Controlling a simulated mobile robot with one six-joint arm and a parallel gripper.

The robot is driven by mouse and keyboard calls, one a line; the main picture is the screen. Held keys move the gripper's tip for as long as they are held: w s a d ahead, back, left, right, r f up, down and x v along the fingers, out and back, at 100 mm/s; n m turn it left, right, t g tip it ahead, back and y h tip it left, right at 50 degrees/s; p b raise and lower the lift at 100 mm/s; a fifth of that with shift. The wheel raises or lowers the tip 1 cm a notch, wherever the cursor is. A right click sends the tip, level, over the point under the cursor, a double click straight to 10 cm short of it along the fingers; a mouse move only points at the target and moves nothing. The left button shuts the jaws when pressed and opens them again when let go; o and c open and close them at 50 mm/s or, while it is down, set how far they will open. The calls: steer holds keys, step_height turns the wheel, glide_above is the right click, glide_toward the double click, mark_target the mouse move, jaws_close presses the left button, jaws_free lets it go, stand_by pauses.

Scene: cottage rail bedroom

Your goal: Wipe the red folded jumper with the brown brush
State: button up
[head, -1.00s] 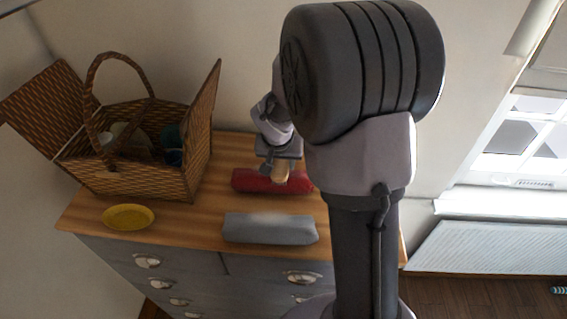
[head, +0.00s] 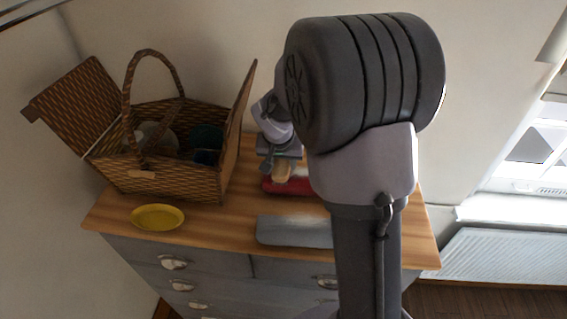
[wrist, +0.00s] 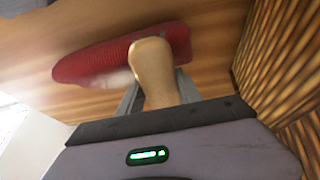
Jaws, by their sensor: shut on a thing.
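The red folded jumper (head: 288,186) lies on the wooden dresser top, partly hidden behind my arm in the head view. It also shows in the wrist view (wrist: 90,66) as a long red roll. The brown brush (wrist: 152,66) is held in my gripper (head: 283,168), which is shut on its handle. In the wrist view the brush covers part of the jumper's right end. Pale bristles show at its left side, against the jumper's near edge. I cannot tell whether they are touching.
A grey folded cloth (head: 292,232) lies in front of the jumper. A wicker basket (head: 165,185) with raised lids and items inside stands on the left, close to my gripper. A yellow dish (head: 158,217) sits at the dresser's front left. A radiator (head: 500,256) is at the right.

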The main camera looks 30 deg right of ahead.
steer(key=r, duration=0.1)
steer(key=r+p, duration=0.1)
steer(key=r, duration=0.2)
steer(key=shift+s+d, duration=0.25)
steer(key=shift+d, duration=0.05)
steer(key=shift+w+a+r+p, duration=0.15)
steer(key=shift+w+r+p, duration=0.05)
steer(key=shift+r+p, duration=0.8)
steer(key=shift+s+r+p, duration=0.15)
steer(key=shift+r+p, duration=0.35)
steer(key=shift+r, duration=0.5)
